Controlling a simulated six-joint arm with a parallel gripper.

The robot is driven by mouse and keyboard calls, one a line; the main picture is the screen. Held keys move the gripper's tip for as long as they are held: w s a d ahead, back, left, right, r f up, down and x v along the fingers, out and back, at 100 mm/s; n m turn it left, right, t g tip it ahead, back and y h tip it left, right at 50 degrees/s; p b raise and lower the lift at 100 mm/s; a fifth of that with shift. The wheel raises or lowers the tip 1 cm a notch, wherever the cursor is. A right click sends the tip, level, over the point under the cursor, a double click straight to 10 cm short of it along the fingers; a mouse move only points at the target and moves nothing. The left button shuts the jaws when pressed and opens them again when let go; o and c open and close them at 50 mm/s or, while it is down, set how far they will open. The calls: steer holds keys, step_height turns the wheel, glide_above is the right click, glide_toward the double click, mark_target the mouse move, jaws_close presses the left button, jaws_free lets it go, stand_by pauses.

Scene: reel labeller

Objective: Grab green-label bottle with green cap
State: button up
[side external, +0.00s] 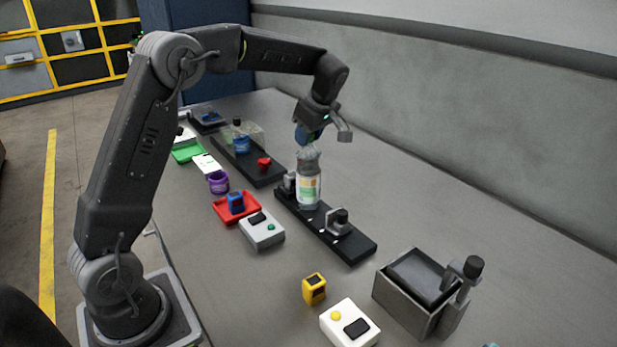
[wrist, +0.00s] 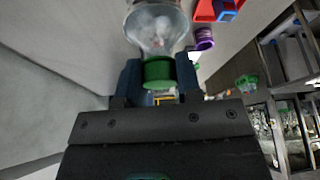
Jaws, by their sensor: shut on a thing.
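A clear bottle (side external: 309,188) with a green and orange label stands upright at the far end of a black rail fixture in the side view. My gripper (side external: 308,143) is above it, at the bottle's top. In the wrist view, the green cap (wrist: 159,74) sits between the two blue fingers of my gripper (wrist: 158,80), which are shut on it. The clear bottle body (wrist: 157,28) extends beyond the cap there. In the side view the cap is hidden by the gripper.
The black rail fixture (side external: 352,247) carries grey clamps. Left of it are a red tray (side external: 222,211), a purple jar (side external: 218,182) and a grey button box (side external: 262,234). A yellow block (side external: 314,289), a white button box (side external: 338,314) and an open metal box (side external: 392,294) stand nearer. The right tabletop is clear.

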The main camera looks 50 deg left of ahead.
jaws_close()
steer(key=shift+r, duration=0.15)
